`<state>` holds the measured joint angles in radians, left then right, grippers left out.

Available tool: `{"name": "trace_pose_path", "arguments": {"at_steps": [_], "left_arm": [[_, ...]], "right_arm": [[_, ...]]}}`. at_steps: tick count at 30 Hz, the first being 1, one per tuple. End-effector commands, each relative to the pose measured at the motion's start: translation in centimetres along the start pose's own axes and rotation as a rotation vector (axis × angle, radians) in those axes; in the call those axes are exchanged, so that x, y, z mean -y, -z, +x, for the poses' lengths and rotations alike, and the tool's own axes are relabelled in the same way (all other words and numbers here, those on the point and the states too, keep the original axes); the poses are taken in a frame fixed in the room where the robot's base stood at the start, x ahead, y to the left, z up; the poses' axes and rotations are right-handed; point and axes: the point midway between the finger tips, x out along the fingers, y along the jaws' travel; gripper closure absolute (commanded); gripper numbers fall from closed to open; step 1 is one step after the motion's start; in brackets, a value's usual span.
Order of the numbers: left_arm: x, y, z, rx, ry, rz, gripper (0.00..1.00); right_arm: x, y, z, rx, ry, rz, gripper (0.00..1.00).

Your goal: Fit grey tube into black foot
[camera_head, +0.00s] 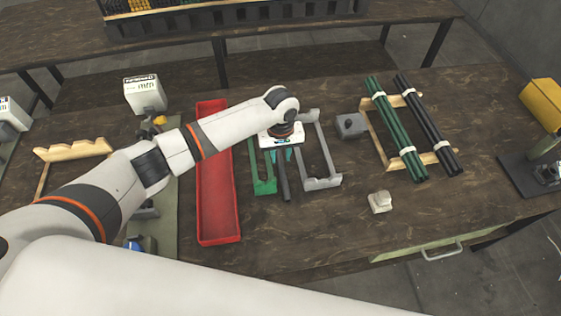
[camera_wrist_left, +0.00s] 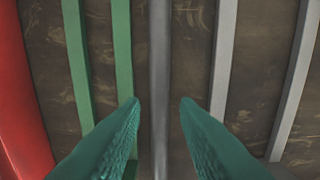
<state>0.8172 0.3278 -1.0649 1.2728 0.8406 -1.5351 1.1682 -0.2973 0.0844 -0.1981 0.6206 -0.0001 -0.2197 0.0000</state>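A dark grey tube (camera_head: 285,182) lies below my left gripper (camera_head: 281,156), between a green frame and a light grey frame. In the left wrist view the grey tube (camera_wrist_left: 160,70) runs lengthwise between the two teal fingers of the left gripper (camera_wrist_left: 160,103). The fingers are open, with a gap on each side of the tube. The gripper and wrist hide the tube's far part in the head view. I cannot make out a black foot with certainty. My right gripper is not in view.
The green frame (camera_head: 270,187) and light grey frame (camera_head: 324,183) flank the tube. A red tray (camera_head: 219,239) is to the left. Dark green tubes (camera_head: 396,130) and black tubes (camera_head: 429,128) lie on a wooden rack. A grey block (camera_head: 350,125) and pale block (camera_head: 380,202) stand nearby.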

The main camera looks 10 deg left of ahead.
Motion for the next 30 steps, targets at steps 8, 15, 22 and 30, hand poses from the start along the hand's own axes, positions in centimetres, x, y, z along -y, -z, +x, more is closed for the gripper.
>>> {"name": "trace_pose_path", "arguments": {"at_steps": [8, 15, 22, 30], "left_arm": [[-0.1, -0.1, 2.5, 0.001, 0.001, 0.0, 0.72], [0.0, -0.1, 2.5, 0.001, 0.001, 0.001, 0.82], [0.0, -0.1, 2.4, 0.001, 0.001, 0.001, 1.0], [0.0, -0.1, 1.3, 0.002, 0.003, 0.002, 1.0]], "right_arm": [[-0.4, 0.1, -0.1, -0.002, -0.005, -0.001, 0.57], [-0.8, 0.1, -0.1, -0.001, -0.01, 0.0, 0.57], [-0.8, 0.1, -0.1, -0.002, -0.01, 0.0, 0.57], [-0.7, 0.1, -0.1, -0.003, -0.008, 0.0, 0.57]]}}
